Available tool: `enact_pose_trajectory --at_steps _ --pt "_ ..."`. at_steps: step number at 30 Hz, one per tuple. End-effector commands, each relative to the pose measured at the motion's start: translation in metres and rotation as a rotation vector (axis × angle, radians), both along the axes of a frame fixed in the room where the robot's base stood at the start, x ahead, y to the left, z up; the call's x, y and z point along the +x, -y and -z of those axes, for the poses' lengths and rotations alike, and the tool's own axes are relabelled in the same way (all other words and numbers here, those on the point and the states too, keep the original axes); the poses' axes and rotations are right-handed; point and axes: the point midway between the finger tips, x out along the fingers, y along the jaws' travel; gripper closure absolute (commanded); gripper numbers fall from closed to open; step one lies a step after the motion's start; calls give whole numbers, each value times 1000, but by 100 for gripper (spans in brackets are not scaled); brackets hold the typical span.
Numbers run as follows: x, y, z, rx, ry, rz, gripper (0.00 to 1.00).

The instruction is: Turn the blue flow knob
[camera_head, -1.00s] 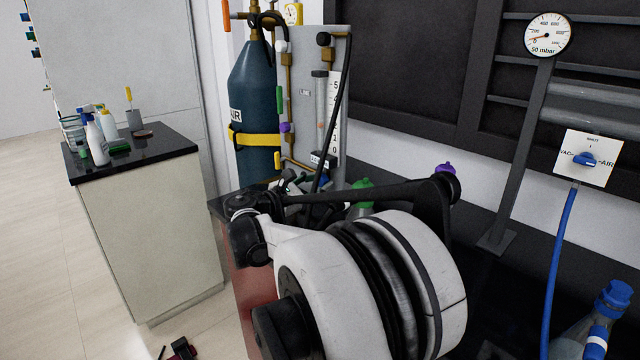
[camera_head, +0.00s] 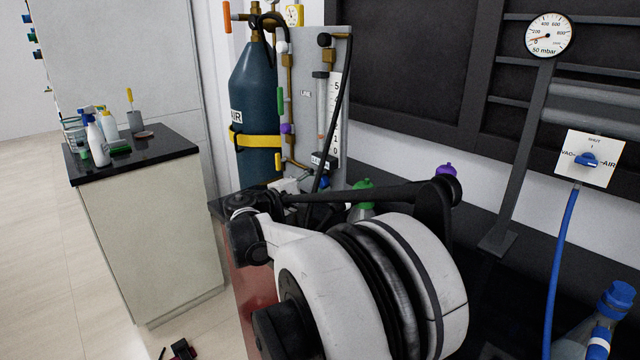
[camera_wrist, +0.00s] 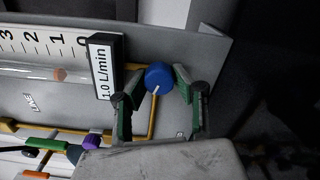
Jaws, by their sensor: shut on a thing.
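The blue flow knob (camera_wrist: 158,78) sits on the grey flowmeter panel (camera_wrist: 45,105), beside the "1.0 L/min" label (camera_wrist: 103,68), in the wrist view. A white line shows on its face. My gripper (camera_wrist: 156,84) has one green-and-grey finger on each side of the knob and is shut on it. In the head view the panel (camera_head: 303,75) stands beside the blue gas cylinder (camera_head: 252,90).
A blue VAC/AIR valve (camera_head: 586,160) on a white plate and a gauge (camera_head: 549,36) are at the right. A green-capped bottle (camera_head: 364,190) stands close behind my arm. A side counter (camera_head: 165,150) with bottles is at the left. A dark hose runs down in front of the panel.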

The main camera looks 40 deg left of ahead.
Motion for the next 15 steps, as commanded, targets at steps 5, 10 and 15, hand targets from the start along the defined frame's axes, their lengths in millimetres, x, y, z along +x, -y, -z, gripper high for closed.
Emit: enact_pose_trajectory --at_steps 5,10,15 --pt "0 0 0 165 25 0 100" --pt "0 0 -1 324 50 0 100" --pt "0 0 -2 477 75 0 100"
